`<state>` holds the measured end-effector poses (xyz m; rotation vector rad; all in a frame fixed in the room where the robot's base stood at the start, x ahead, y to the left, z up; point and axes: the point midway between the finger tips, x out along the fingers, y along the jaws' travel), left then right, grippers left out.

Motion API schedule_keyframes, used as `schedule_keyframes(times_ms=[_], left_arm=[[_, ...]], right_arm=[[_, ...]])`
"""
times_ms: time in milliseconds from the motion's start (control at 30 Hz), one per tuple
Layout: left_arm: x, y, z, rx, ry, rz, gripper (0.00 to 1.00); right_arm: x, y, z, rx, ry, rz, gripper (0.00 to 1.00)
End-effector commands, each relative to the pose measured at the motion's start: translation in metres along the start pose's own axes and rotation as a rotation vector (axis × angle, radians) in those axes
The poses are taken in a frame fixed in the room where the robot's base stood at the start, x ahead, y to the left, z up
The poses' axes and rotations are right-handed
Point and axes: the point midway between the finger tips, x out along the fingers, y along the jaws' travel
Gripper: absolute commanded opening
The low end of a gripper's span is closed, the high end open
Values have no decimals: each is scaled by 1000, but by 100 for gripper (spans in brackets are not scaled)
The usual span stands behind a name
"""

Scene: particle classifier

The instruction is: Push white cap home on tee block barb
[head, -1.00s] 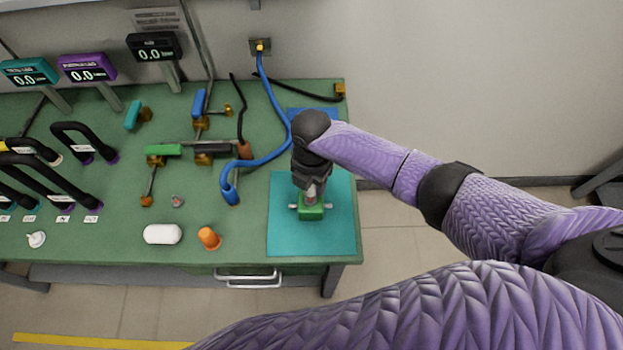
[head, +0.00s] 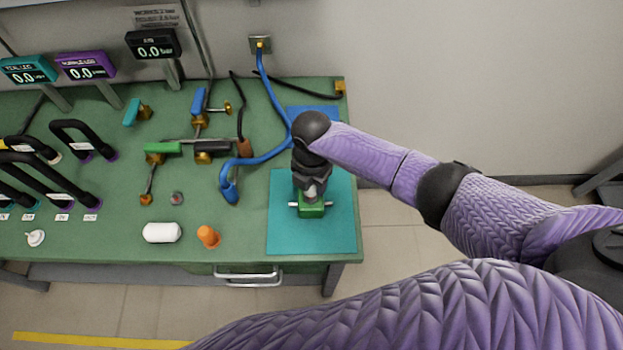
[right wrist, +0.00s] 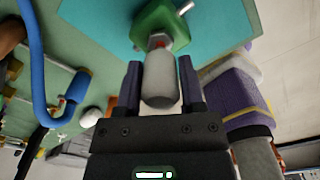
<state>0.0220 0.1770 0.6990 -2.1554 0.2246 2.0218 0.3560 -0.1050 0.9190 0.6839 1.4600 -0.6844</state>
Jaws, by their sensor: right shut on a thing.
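The green tee block (head: 312,210) stands on the teal mat at the table's right end, with metal stubs out to its sides. My right gripper (head: 311,188) is right above it, pointing down. In the right wrist view its two fingers (right wrist: 160,82) are shut on the white cap (right wrist: 160,80), which looks greyish there. The cap is lined up with the barb of the tee block (right wrist: 174,25). A short metal and red part (right wrist: 158,41) shows between cap and block. How far the cap sits on the barb is hard to tell. My left gripper is not in view.
The teal mat (head: 340,235) is otherwise clear. An orange cone-like part (head: 208,237) and a white capsule-shaped part (head: 162,232) lie to its left. A blue hose (head: 270,152) curves close behind the left side. The table's front edge is near the mat.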

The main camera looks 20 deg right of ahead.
Motion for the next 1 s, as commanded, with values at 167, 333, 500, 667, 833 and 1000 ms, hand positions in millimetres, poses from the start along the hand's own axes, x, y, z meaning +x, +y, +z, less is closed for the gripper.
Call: schedule_keyframes(times_ms=[167, 333, 500, 667, 833, 1000], left_arm=[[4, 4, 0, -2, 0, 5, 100], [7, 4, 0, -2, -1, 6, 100], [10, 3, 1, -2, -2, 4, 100], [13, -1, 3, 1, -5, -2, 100], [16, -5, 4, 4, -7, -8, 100], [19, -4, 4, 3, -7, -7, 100]], right_arm=[[6, 0, 0, 0, 0, 0, 0], [10, 0, 0, 0, 0, 0, 0], [14, 0, 0, 0, 0, 0, 0], [18, 0, 0, 0, 0, 0, 0], [22, 0, 0, 0, 0, 0, 0], [26, 0, 0, 0, 0, -1, 51]])
